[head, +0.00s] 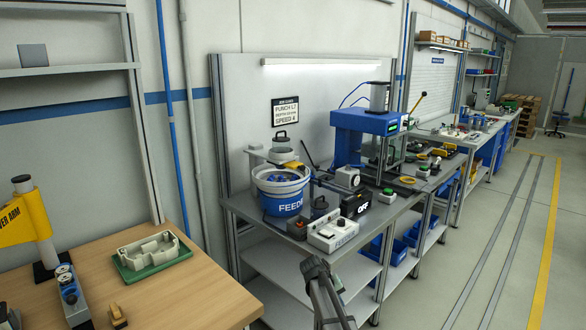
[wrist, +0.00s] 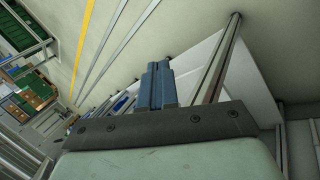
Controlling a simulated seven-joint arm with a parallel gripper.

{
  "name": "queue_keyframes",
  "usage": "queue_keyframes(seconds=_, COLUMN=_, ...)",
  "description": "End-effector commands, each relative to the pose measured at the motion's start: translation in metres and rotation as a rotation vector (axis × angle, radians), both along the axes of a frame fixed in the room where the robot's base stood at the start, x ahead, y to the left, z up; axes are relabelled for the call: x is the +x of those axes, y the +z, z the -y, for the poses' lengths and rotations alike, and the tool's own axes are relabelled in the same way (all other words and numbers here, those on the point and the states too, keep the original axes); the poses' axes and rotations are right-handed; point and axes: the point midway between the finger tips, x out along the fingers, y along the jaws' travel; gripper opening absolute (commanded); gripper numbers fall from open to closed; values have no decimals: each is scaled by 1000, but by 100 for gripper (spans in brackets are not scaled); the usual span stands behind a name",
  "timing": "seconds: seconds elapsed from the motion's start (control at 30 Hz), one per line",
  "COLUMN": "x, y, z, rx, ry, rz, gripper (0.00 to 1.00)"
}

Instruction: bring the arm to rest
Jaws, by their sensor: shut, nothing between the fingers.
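My gripper (wrist: 157,68) shows in the wrist view, with its two blue fingers pressed together and nothing between them. A grey part of my arm reaches in from the bottom edge of the head view, in front of the steel workbench (head: 250,208). No object is held. The fingers point out past the bench legs toward the open floor (wrist: 120,45) in the wrist view. I see no contact between the gripper and anything around it.
The bench carries a blue-and-white feeder bucket (head: 281,190), a control box (head: 333,231) and a blue press (head: 368,125). A wooden table (head: 205,285) at left holds a pale housing on a green tray (head: 152,272). The aisle floor (head: 470,250) at right is clear.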

Motion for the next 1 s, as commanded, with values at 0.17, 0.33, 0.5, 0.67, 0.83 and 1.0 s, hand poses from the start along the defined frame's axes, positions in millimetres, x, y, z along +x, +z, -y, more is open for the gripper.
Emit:
queue_keyframes(seconds=0.17, x=-37, y=-41, z=32, rx=18, ry=-6, rz=-58, gripper=0)
queue_keyframes(seconds=0.33, x=-74, y=-84, z=35, rx=54, ry=-17, rz=-111, gripper=0)
queue_keyframes(seconds=0.5, x=-125, y=-133, z=37, rx=103, ry=-38, rz=-182, gripper=0)
queue_keyframes(seconds=0.67, x=-181, y=-178, z=38, rx=153, ry=-63, rz=-254, gripper=0)
queue_keyframes(seconds=0.83, x=-244, y=-219, z=38, rx=207, ry=-97, rz=-328, gripper=0)
queue_keyframes(seconds=1.0, x=-308, y=-251, z=36, rx=260, ry=-136, rz=-400, gripper=0)
